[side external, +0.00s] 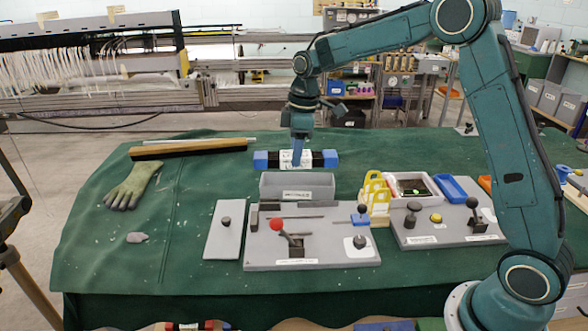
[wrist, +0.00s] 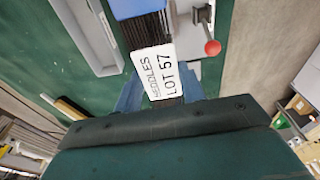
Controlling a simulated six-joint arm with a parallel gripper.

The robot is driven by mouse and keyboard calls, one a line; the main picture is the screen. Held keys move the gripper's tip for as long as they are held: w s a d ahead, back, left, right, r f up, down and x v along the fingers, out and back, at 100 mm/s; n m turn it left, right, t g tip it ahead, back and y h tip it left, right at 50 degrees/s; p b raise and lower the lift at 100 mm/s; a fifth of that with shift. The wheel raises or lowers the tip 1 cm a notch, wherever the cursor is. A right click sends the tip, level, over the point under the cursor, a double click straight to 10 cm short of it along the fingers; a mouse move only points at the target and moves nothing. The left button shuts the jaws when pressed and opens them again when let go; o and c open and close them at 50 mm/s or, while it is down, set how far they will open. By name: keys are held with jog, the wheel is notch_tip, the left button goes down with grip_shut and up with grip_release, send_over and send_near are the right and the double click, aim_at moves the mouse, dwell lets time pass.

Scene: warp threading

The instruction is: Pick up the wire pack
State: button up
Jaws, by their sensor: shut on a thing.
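The wire pack (side external: 262,160) is a long bundle with blue ends, black sections and a white label around its middle. It lies level across the picture, just behind the grey bin (side external: 296,187). My gripper (side external: 298,160) points down and is shut on the pack at its middle. In the wrist view the pack (wrist: 150,30) runs between the two fingers (wrist: 160,92), and its label reads "NEEDLES LOT 57". Its lower part is hidden there by my gripper body. I cannot tell whether the pack touches the green cloth.
A grey panel with a red-knobbed lever (side external: 277,225) stands in front of the bin, with yellow racks (side external: 374,196) to its right. A work glove (side external: 133,185) and a wooden bar (side external: 185,149) lie at left.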

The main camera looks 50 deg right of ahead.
jog(key=shift+r, duration=0.45)
jog(key=shift+w+d+f, duration=0.1)
jog(key=w+d+f, duration=0.9)
jog(key=w+d, duration=0.2)
jog(key=d, duration=0.2)
jog(key=shift+m, duration=0.4)
jog(key=shift+f, duration=0.15)
jog(key=shift+f, duration=2.65)
jog(key=shift+f, duration=1.4)
dwell(0.3)
dwell(0.7)
